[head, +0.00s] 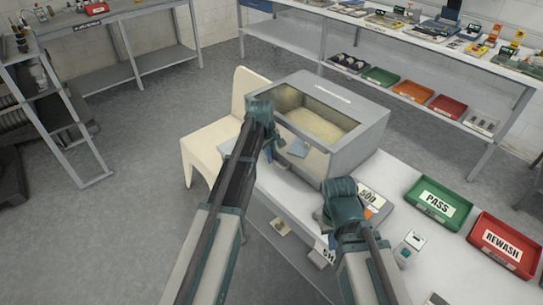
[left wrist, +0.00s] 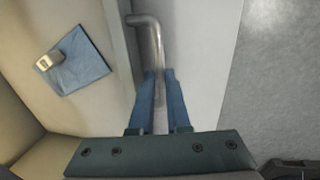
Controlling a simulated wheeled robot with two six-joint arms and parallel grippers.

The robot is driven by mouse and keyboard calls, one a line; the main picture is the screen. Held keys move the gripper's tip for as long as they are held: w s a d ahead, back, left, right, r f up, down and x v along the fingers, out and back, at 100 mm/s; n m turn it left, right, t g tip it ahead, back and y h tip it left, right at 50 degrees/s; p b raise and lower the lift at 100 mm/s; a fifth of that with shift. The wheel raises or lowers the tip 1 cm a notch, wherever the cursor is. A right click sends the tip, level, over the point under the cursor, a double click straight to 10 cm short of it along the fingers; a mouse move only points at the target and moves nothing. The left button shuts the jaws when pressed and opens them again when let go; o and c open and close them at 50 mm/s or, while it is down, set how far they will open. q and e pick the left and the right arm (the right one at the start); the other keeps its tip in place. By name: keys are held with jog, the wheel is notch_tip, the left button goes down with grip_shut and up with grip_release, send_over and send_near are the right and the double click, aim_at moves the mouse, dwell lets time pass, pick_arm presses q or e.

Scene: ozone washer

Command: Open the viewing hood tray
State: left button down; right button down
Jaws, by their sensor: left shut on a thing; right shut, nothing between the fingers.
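The viewing hood (head: 345,95) is a grey box with a glazed sloping top, standing on the white bench. Through its front shows a pale inside with a blue cloth (head: 298,148). In the left wrist view the cloth (left wrist: 75,60) has a small metallic object (left wrist: 48,61) on it. A bent metal bar handle (left wrist: 153,35) runs along the tray edge there. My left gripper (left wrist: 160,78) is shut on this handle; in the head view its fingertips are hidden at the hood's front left.
A green PASS tray (head: 422,188) and red REWASH tray (head: 475,246) lie on the bench at right. A number card (head: 372,197) is near my right gripper. A cream chair (head: 205,150) stands close behind the hood's left side. Open floor lies left.

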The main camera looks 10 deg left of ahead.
dwell(0.3)
pick_arm(q)
jog(key=s+a, duration=0.6)
jog(key=s, duration=0.2)
jog(key=s+a, duration=0.5)
jog(key=s, duration=0.4)
jog(key=shift+s+a, duration=0.2)
jog(key=shift+a, duration=0.15)
jog(key=c, duration=1.2)
grip_release()
jog(key=shift+o, duration=0.2)
jog(key=shift+r, duration=0.1)
notch_tip(320, 180, up, 13)
jog(key=s+a+p, duration=0.1)
jog(key=s+p, duration=0.1)
jog(key=p, duration=1.1)
jog(key=shift+a+r+p, duration=0.15)
jog(key=shift+a+p, duration=0.1)
jog(key=shift+p, duration=0.05)
